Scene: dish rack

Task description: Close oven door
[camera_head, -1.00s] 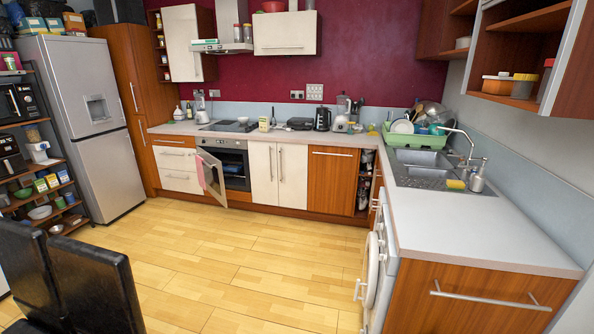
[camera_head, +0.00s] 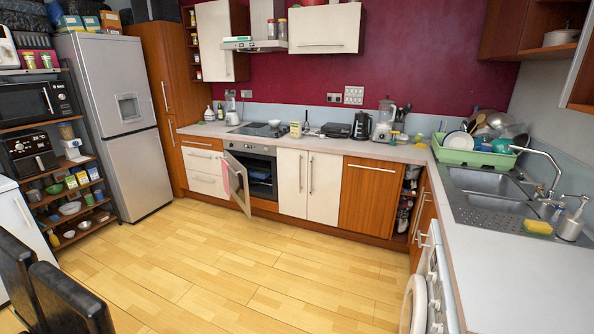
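The oven (camera_head: 262,176) is built in under the hob on the far counter. Its door (camera_head: 238,186) stands open, swung out into the room from the left side of the oven. A pink cloth (camera_head: 226,176) hangs at the door. The dark oven inside with a rack shows to the right of the door. Neither of my grippers shows in the head view.
Clear wooden floor (camera_head: 200,265) lies between me and the oven. Black chairs (camera_head: 60,300) stand at the lower left. The sink counter (camera_head: 510,280) and a washing machine (camera_head: 432,295) with its round door ajar are on the right. A fridge (camera_head: 120,130) and shelves stand left.

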